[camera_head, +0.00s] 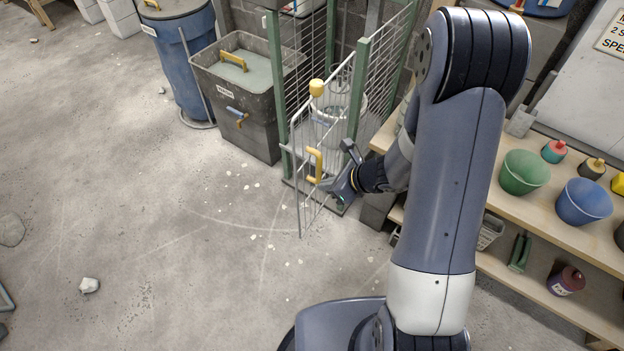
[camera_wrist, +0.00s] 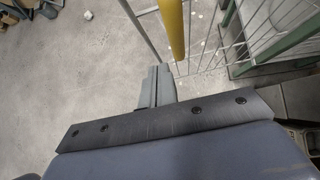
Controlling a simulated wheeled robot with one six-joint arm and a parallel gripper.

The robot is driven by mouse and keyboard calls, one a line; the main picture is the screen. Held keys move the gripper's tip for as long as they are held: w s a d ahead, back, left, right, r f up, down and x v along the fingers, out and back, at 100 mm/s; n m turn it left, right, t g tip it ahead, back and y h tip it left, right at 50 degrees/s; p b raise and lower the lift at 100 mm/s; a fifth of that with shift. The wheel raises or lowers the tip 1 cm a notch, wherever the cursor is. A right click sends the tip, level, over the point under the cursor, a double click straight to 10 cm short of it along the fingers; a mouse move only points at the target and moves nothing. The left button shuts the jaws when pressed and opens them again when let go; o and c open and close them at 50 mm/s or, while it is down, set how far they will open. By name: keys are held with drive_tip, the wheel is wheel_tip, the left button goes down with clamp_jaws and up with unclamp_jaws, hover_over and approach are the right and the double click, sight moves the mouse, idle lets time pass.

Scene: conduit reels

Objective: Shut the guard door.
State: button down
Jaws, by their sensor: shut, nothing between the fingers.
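The guard door (camera_head: 297,200) is a pale wire-mesh panel. It stands partly open, swung out from the green-posted cage (camera_head: 357,95), with its free edge over the floor. Its yellow handle (camera_head: 315,164) is upright on the door; it also shows close in the wrist view (camera_wrist: 173,28). My gripper (camera_head: 334,187) is shut and empty, on the right side of the door, close to the handle. In the wrist view its fingers (camera_wrist: 157,86) lie just below the handle; whether they touch the door I cannot tell.
A grey bin (camera_head: 245,100) and a blue barrel (camera_head: 183,62) stand left of the cage. A wooden shelf (camera_head: 548,215) with a green pot (camera_head: 524,172) and a blue pot (camera_head: 583,201) stands at the right. The concrete floor (camera_head: 170,255) left of the door is mostly clear, with faint curved marks.

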sight(302, 180)
drive_tip(key=shift+w+a+f+p, duration=0.2)
drive_tip(key=shift+w+a, duration=0.45)
drive_tip(key=shift+a, duration=0.35)
drive_tip(key=shift+w+a+f+p, duration=0.1)
drive_tip(key=shift+w+a+p, duration=0.05)
drive_tip(key=shift+w+a, duration=0.65)
drive_tip(key=shift+s+a, duration=0.15)
drive_tip(key=shift+a, duration=0.05)
